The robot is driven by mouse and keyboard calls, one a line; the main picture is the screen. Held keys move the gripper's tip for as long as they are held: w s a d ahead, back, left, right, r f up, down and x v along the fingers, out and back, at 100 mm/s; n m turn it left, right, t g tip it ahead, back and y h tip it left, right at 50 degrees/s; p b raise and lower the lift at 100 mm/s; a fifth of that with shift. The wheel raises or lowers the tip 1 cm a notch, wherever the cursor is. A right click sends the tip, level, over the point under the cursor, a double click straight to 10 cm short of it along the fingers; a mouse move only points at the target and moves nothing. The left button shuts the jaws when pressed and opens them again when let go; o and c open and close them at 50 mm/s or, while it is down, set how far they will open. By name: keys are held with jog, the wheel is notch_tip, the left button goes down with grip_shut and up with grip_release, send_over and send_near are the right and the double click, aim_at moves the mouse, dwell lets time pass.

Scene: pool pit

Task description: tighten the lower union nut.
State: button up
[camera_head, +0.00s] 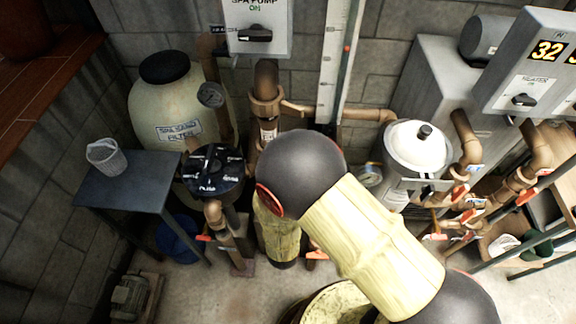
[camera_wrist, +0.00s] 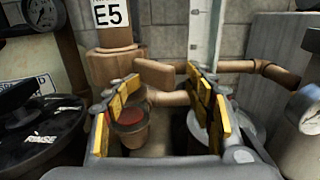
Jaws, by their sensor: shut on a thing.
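In the wrist view my gripper (camera_wrist: 162,92) has its two yellow-padded fingers on either side of a brown pipe fitting (camera_wrist: 168,99), shut on it. I take this fitting for the lower union nut; its outline is partly covered by the fingers, and the exact contact is hard to see. Above it to the left, a brown collar (camera_wrist: 117,62) sits on a vertical pipe under a label reading E5. In the head view my gripper is hidden behind my arm. A brown union (camera_head: 266,106) shows on the pipe above my arm there.
The black valve head (camera_head: 213,171) of the spa filter (camera_head: 178,110) stands close on the left; its dial also shows in the wrist view (camera_wrist: 40,135). A silver-lidded canister (camera_head: 417,150) stands right. A small table (camera_head: 125,192) with a cup is at far left.

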jog(key=shift+s+d+f, duration=0.15)
jog(key=shift+d, duration=0.1)
jog(key=shift+c, duration=0.4)
jog(key=shift+s, duration=0.2)
jog(key=s+a, duration=0.2)
jog(key=s, duration=0.9)
jog(key=shift+s+a, duration=0.15)
